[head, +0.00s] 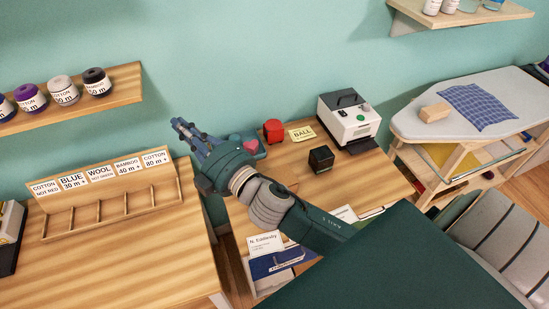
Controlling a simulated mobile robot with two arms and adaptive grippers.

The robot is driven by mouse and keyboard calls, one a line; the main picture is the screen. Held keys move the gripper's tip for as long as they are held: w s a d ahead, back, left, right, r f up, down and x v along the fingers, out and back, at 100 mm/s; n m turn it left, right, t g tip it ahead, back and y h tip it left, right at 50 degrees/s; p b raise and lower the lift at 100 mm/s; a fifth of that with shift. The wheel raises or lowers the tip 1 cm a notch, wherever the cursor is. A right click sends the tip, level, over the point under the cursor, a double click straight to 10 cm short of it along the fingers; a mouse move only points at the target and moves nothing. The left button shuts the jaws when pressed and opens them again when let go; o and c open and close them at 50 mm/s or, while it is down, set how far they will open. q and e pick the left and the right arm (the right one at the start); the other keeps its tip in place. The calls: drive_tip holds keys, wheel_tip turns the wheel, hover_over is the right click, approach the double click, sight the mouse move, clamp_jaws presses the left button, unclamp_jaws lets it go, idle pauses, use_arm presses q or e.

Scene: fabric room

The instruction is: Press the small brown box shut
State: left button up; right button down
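A small tan-brown block-like box (435,112) lies on the ironing board at the right; I cannot tell whether it has a lid. A small, very dark box (321,157) stands on the desk, right of my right gripper. My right gripper (184,127) is raised over the left end of the desk, fingers pointing up and left, well apart from both boxes. Nothing shows between its fingers, but their spacing is unclear from this angle. My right forearm hides part of the desk. My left gripper is not in view.
The desk (365,180) also holds a red container (273,130), a yellow "BALL" card (302,134) and a white-and-black machine (349,118). A wooden label rack (107,195) stands on the left table. A blue checked cloth (480,106) lies on the ironing board (410,122).

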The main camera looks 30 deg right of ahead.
drive_tip(key=s+a+r+n+g+y, duration=0.2)
drive_tip(key=a+r+n+g+y, duration=0.2)
drive_tip(key=a+n+y, duration=0.8)
drive_tip(key=n+g+h, duration=1.5)
drive_tip(key=n+h, duration=0.1)
drive_tip(key=h, duration=0.1)
approach(274, 173)
drive_tip(key=s+a+r, duration=0.2)
drive_tip(key=s+r, duration=0.1)
drive_tip(key=s, duration=0.1)
drive_tip(key=shift+a+f+b, duration=0.2)
drive_tip(key=shift+f+b, duration=1.5)
drive_tip(key=shift+f, duration=1.75)
drive_tip(key=shift+f, duration=0.1)
